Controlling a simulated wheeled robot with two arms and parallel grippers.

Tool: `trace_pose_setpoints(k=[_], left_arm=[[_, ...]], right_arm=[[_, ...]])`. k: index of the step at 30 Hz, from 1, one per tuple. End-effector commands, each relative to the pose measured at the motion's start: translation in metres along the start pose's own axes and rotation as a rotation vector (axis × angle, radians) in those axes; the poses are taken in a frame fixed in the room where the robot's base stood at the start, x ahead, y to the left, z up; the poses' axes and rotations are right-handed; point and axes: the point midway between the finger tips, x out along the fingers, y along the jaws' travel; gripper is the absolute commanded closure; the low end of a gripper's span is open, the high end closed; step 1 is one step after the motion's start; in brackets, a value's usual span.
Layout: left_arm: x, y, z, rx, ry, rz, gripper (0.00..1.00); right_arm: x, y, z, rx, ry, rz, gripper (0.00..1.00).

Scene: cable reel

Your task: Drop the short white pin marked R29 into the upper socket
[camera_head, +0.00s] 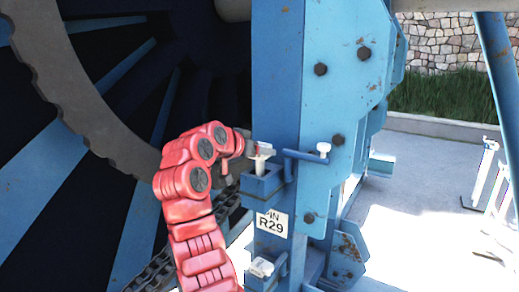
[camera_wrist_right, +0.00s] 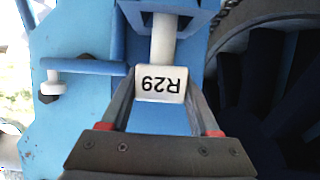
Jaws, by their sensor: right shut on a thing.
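The white pin marked R29 (camera_wrist_right: 161,82) is held by its labelled head in my right gripper (camera_wrist_right: 163,110), with one finger on each side. In the head view the pin (camera_head: 261,162) is upright over the blue upper socket (camera_head: 262,184), its shaft reaching the socket's opening. I cannot tell how far the shaft is inside. The upper socket also shows at the top of the wrist view (camera_wrist_right: 195,17). My right gripper (camera_head: 258,148) comes in from the left of the post on a red arm. My left gripper is not in view.
A white plate reading IN R29 (camera_head: 272,223) is below the upper socket. A lower holder with a white piece (camera_head: 261,267) is beneath it. A blue rod with a white knob (camera_head: 323,148) sticks out right of the pin. The big reel (camera_head: 90,100) and a chain (camera_head: 152,271) are at left.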

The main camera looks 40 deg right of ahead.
Motion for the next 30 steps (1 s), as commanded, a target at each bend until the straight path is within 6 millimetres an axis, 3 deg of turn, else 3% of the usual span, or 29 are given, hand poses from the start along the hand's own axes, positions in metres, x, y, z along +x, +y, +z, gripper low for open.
trace_pose_setpoints(k=[30], left_arm=[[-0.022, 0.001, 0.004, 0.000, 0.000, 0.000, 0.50]], right_arm=[[0.013, 0.000, 0.031, 0.003, 0.003, -0.002, 1.00]])
